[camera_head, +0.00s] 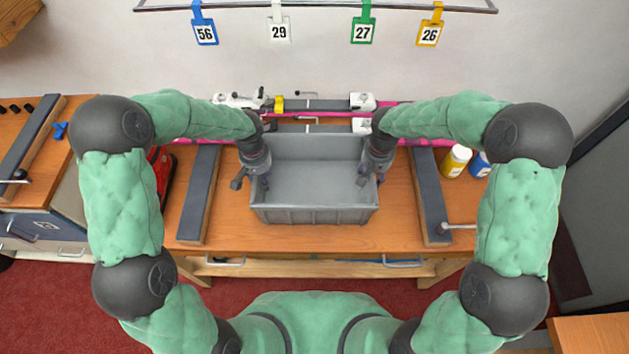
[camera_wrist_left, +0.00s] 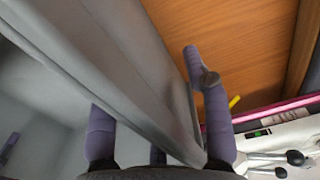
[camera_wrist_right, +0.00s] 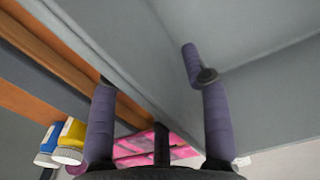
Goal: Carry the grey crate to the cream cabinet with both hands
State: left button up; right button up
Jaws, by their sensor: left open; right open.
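The grey crate (camera_head: 312,214) stands upright and empty on the wooden bench, between my two arms. My left gripper (camera_head: 252,184) is at the crate's left wall, open. In the left wrist view its fingers (camera_wrist_left: 155,120) stand on either side of the crate wall (camera_wrist_left: 120,60). My right gripper (camera_head: 370,180) is at the crate's right wall, open. In the right wrist view its fingers (camera_wrist_right: 155,115) straddle the crate wall (camera_wrist_right: 150,60). I cannot tell whether any finger touches the wall. The cream cabinet is not recognisable in these views.
Dark-topped wooden bars flank the crate on the left (camera_head: 200,195) and right (camera_head: 431,195). A yellow-labelled bottle (camera_head: 456,160) and a blue one (camera_head: 480,164) stand at right. A pink-edged rail with clamps (camera_head: 310,105) lies behind the crate. Numbered tags hang on the wall.

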pick_arm(q)
jog(key=shift+f, duration=0.25)
pick_arm(e)
jog(key=shift+f, duration=0.2)
pick_arm(q)
grip_shut()
pick_arm(e)
grip_shut()
pick_arm(q)
jog(key=shift+r, duration=0.2)
pick_arm(e)
jog(key=shift+r, duration=0.2)
